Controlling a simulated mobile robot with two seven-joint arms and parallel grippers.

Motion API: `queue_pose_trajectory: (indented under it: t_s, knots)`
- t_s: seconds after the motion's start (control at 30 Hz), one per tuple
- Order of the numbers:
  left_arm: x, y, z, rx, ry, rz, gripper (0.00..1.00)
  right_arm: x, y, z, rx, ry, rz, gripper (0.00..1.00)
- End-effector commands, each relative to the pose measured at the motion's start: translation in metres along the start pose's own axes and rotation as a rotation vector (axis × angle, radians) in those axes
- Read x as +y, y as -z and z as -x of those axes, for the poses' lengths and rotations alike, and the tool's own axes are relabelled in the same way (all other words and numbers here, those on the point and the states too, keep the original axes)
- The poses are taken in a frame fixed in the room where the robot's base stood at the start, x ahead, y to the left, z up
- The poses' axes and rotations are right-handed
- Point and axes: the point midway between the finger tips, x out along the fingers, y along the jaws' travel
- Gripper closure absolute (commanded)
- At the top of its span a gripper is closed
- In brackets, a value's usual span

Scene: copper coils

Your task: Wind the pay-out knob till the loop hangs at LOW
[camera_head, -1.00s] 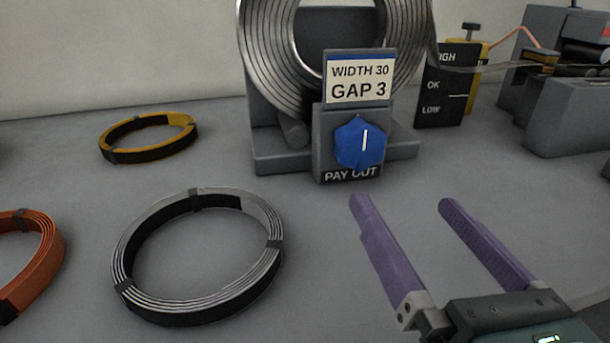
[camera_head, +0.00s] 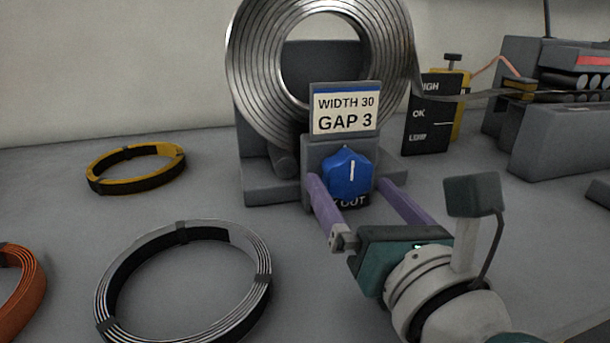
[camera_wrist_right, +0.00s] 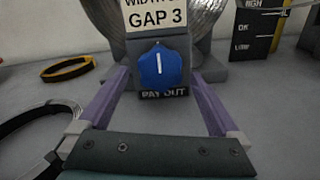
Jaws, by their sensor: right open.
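The blue pay-out knob (camera_head: 343,175) has a white pointer line standing about upright. It sits on the grey stand below the "WIDTH 30 GAP 3" sign (camera_head: 345,110), and shows in the right wrist view (camera_wrist_right: 161,67). My right gripper (camera_head: 350,187) is open, its purple fingers on either side of the knob; I cannot tell whether they touch it. A large metal strip coil (camera_head: 255,75) stands behind. Its strip (camera_head: 460,97) runs right across the black gauge (camera_head: 430,135), between HIGH and OK, above LOW. My left gripper is out of view.
A grey machine with rollers (camera_head: 560,140) stands at the right, taking the strip. A silver coil (camera_head: 255,290), a yellow-banded coil (camera_head: 110,185) and a copper coil (camera_head: 25,290) lie on the left of the grey table (camera_head: 220,225).

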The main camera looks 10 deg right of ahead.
Motion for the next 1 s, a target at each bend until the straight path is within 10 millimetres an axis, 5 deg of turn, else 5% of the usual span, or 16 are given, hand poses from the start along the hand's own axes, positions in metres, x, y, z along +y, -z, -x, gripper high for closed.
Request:
queue_pose_trajectory:
  t_s: [0.8,1.0]
  knots:
    - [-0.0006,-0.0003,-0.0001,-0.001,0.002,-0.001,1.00,-0.0002,0.0000,0.0005,0.000,0.000,0.000,0.87]
    - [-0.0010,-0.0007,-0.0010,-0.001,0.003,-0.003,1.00,-0.0002,0.0003,0.0005,0.000,0.000,-0.012,0.87]
